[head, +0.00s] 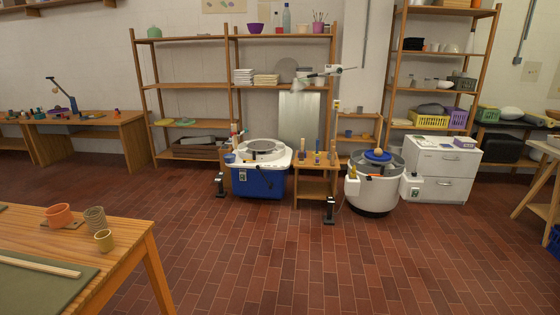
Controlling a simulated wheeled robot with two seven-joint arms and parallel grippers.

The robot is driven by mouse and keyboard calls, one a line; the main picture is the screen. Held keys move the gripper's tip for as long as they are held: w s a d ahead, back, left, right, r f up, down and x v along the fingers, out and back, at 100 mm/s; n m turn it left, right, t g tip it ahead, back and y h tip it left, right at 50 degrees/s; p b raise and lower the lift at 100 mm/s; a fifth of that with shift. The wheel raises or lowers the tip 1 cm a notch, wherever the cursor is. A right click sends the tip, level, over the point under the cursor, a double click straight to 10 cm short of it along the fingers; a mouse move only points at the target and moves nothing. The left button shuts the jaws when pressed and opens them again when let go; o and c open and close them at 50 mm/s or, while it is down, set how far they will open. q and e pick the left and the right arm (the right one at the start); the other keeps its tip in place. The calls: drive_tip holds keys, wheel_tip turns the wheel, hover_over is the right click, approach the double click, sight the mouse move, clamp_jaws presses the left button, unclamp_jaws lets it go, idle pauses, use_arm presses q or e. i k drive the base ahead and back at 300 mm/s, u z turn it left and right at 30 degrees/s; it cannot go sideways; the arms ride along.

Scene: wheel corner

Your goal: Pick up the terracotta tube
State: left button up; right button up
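A terracotta-orange hollow piece, the likeliest terracotta tube (59,216), stands upright on a small brown board on the wooden table at the lower left. Its open top faces up. Close to its right stands a grey-brown ribbed tube (95,219). A smaller tan cup-like piece (104,241) stands in front of that, near the table's right edge. Neither of my grippers shows in the head view, and nothing is seen touching these pieces.
The wooden table (130,240) also bears a green mat (40,290) with a pale wooden strip (38,264). Open brick floor (250,255) lies to its right. A blue-based pottery wheel (258,182), a white wheel (374,195) and shelves stand further back.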

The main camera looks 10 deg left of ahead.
sight(60, 215)
drive_tip(key=i, duration=1.2)
drive_tip(key=u, duration=1.55)
